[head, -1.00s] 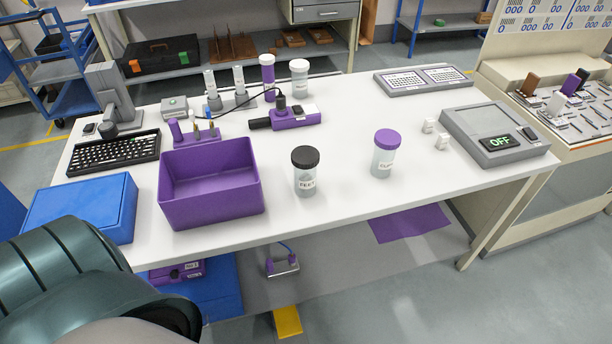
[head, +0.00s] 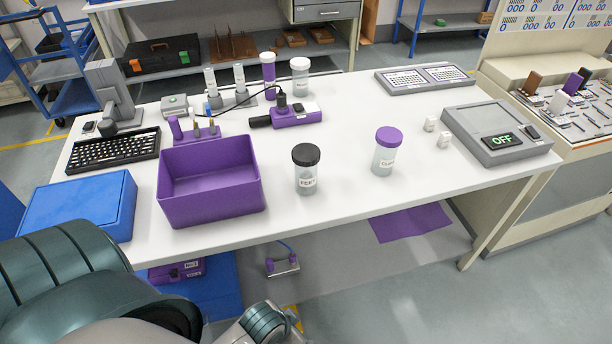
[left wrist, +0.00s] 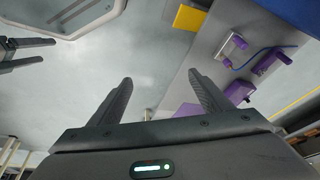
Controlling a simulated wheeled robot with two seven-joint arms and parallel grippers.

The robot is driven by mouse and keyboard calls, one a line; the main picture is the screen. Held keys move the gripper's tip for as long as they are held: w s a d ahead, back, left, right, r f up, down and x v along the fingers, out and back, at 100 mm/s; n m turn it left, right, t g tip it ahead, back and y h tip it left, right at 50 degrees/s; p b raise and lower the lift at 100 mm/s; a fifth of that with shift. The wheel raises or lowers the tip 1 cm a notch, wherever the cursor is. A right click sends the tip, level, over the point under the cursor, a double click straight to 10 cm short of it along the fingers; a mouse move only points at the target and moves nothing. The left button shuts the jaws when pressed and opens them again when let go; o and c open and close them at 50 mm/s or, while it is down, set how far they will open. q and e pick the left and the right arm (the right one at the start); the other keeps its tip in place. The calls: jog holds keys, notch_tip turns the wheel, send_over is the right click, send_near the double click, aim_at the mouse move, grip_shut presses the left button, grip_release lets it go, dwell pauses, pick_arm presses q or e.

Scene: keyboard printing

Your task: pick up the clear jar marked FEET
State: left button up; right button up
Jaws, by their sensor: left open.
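The clear jar marked FEET (head: 306,172) has a black lid and stands upright near the table's front edge, right of the purple bin. A similar jar with a purple lid (head: 385,153) stands to its right; its label is hard to read. In the left wrist view my left gripper (left wrist: 160,88) is open and empty, with floor and the area under the table beyond it. Part of my arm shows at the bottom of the head view, below the table's front edge, apart from the jar. Dark fingers at the left edge of the wrist view may be my right gripper (left wrist: 30,53).
The purple bin (head: 212,205) and blue box (head: 78,207) are on the left of the table (head: 345,225). A purple device (head: 296,117) lies behind the FEET jar. A grey box reading OFF (head: 490,125) stands at right. The tabletop around the jar is clear.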

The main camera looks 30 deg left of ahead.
pick_arm(q)
jog(key=w+r+m+t+h, duration=0.1)
jog(key=w+r+m, duration=0.75)
jog(key=r, duration=0.35)
jog(key=w+r+m+h, duration=0.1)
jog(key=w+r+m, duration=0.7)
jog(key=r+m, duration=0.3)
jog(key=w+a+r+m+y, duration=0.1)
jog(key=a+r+m, duration=0.5)
jog(key=r, duration=0.4)
jog(key=w+a+r+m+y, duration=0.2)
jog(key=a+r+m, duration=0.4)
jog(key=a+r, duration=0.2)
jog(key=shift+w+a+r+g, duration=0.3)
jog(key=shift+a+r, duration=0.05)
jog(key=shift+r, duration=0.6)
pick_arm(e)
jog(key=shift+w+a+r, duration=0.2)
jog(key=shift+w+a, duration=0.05)
jog(key=shift+w, duration=0.25)
pick_arm(q)
jog(key=shift+f, duration=0.15)
